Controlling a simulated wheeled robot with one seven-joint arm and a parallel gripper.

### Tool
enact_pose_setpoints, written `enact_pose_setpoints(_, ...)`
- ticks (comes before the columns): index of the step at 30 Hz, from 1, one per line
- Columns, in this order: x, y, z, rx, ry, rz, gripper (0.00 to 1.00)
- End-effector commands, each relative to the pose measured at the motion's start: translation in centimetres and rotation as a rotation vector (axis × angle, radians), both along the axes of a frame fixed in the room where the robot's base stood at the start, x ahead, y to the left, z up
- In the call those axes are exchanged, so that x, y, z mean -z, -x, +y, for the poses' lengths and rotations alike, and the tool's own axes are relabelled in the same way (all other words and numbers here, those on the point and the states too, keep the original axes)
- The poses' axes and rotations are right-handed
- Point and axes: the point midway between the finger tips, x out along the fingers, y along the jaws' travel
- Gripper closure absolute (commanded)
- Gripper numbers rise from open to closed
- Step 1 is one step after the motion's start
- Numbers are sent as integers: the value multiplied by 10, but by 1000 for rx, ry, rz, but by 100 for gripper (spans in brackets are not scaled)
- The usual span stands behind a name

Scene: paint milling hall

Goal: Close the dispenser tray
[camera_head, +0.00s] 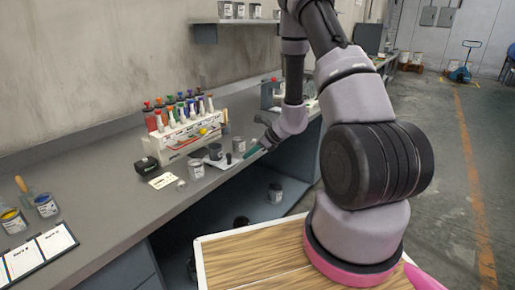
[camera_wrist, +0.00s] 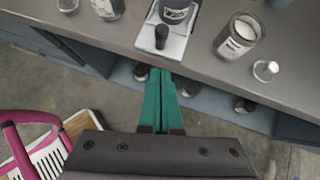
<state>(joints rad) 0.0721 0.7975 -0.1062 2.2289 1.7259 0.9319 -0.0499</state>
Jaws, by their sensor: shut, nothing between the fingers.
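The dispenser (camera_head: 186,134) is a white unit with colourful bottles on top, standing on the grey bench. Its pale tray (camera_head: 220,163) sticks out at the front, so it stands open. A dark can (camera_head: 215,152) stands on the tray; it also shows at the top of the wrist view (camera_wrist: 175,12). A black knob (camera_wrist: 161,37) is at the tray's front end in the wrist view. My gripper (camera_head: 247,154) has teal fingers, shut and empty. In the wrist view the fingertips (camera_wrist: 160,73) are just in front of the knob, apparently apart from it.
Cans stand on both sides of the tray, left (camera_head: 196,169) and right (camera_head: 239,145). A small clear stoppered item (camera_wrist: 265,70) is near the bench edge. A black box (camera_head: 147,164) and a card (camera_head: 163,181) lie left. Several cans stand on the lower shelf (camera_head: 262,205).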

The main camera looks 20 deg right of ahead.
Motion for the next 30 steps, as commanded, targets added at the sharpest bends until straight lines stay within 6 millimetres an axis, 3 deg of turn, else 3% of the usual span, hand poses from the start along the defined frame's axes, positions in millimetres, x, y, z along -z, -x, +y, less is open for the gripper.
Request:
enact_pose_setpoints(2, 12, -6, 10, -1, -2, 2, 100)
enact_pose_setpoints(9, 8, -27, 34, -3, 0, -2, 100)
enact_pose_setpoints(24, 8, -33, 39, -1, 0, -2, 100)
enact_pose_setpoints(30, 9, -64, 63, -6, -1, -4, 100)
